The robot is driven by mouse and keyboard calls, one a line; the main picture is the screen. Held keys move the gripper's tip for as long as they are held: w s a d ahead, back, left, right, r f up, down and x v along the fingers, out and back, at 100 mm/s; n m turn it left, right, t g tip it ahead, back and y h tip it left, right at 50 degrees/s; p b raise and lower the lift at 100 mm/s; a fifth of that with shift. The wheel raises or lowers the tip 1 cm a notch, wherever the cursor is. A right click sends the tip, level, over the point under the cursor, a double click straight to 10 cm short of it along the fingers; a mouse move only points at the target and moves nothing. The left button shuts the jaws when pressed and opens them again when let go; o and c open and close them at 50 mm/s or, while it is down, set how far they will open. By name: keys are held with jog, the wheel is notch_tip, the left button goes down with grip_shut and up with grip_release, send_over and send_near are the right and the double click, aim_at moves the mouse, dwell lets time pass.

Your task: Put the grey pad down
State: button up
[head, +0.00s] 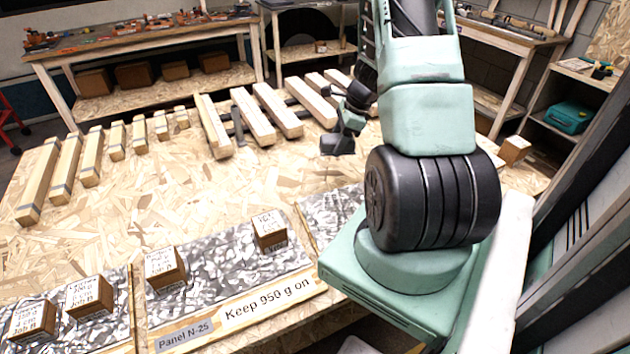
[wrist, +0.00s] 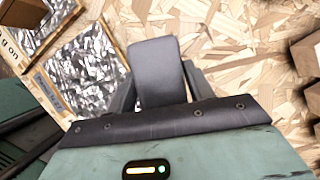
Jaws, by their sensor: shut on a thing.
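The grey pad (wrist: 156,66) is a smooth, dark grey block with rounded edges. In the wrist view it sits between the two fingers of my gripper (wrist: 160,92), which is shut on it. Chipboard shows behind it on the right and a crinkled silvery panel on the left. In the head view my gripper (head: 340,137) is a small dark shape over the middle of the workbench, beyond my arm. The pad is hard to tell from the fingers there. I cannot tell whether the pad touches the board.
The chipboard workbench (head: 120,215) has clear room left of my gripper. Wooden bars (head: 252,117) lie behind it. Silvery panels (head: 215,262) along the front edge carry labelled wooden blocks (head: 268,230); one sign reads "Keep 950 g on".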

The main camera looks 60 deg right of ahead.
send_over(328, 176)
jog(key=s, duration=0.1)
jog(key=f, duration=0.5)
jog(key=shift+s+d+f, duration=0.1)
jog(key=shift+d+f, duration=0.2)
jog(key=shift+d, duration=0.1)
jog(key=shift+f, duration=2.1)
jog(key=shift+f, duration=0.1)
jog(key=o, duration=1)
jog(key=shift+p, duration=0.35)
jog(key=v, duration=1.2)
jog(key=shift+b, duration=0.3)
